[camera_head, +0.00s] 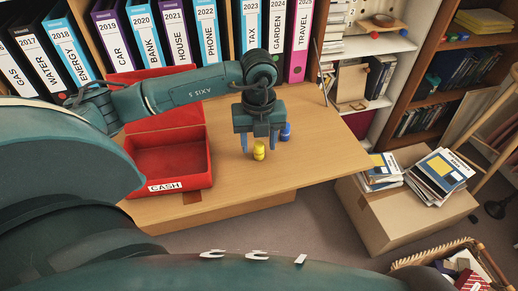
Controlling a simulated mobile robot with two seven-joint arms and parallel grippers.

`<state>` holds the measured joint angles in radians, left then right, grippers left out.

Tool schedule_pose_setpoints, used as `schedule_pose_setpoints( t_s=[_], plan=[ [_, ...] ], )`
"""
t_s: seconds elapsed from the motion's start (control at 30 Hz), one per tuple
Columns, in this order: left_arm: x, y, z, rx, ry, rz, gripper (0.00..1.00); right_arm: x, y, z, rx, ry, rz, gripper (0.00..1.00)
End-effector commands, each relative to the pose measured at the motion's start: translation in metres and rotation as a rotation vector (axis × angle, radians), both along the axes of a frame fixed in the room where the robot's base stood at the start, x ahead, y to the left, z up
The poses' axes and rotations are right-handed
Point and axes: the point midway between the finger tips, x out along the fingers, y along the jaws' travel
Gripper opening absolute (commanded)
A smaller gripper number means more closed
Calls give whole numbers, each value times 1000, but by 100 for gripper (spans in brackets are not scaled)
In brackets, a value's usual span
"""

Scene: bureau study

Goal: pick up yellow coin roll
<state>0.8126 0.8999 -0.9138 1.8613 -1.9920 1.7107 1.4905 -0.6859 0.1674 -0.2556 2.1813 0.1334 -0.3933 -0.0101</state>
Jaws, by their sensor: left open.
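The yellow coin roll (259,150) stands upright on the wooden desk, near its front right part. My left gripper (259,143) points down right over the yellow roll, with its fingers open and apart. The fingertips reach down close to the roll's upper part; I cannot tell whether they touch it. A blue coin roll (285,131) stands just right of the gripper, partly behind a finger. My right gripper is not in view.
An open red cash box (208,166) labelled CASH stands left of the rolls. Binders (206,30) line the shelf behind. The wooden desk (310,160) is bare on the right. A cardboard box (400,215) with magazines stands beyond its right edge.

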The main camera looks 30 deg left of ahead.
Motion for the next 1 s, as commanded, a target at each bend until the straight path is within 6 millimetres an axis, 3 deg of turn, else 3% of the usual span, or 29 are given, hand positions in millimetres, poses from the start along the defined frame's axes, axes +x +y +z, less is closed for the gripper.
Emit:
schedule_pose_setpoints(
  t_s=[0.13,0.4,1.0],
  plan=[
    [-1,-1,-17,0,1,-1,49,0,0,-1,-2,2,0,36],
    [0,-1,-20,-1,-1,-1,49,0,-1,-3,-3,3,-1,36],
    [0,-1,-19,-1,-1,-1,0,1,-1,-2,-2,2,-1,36]
  ],
)
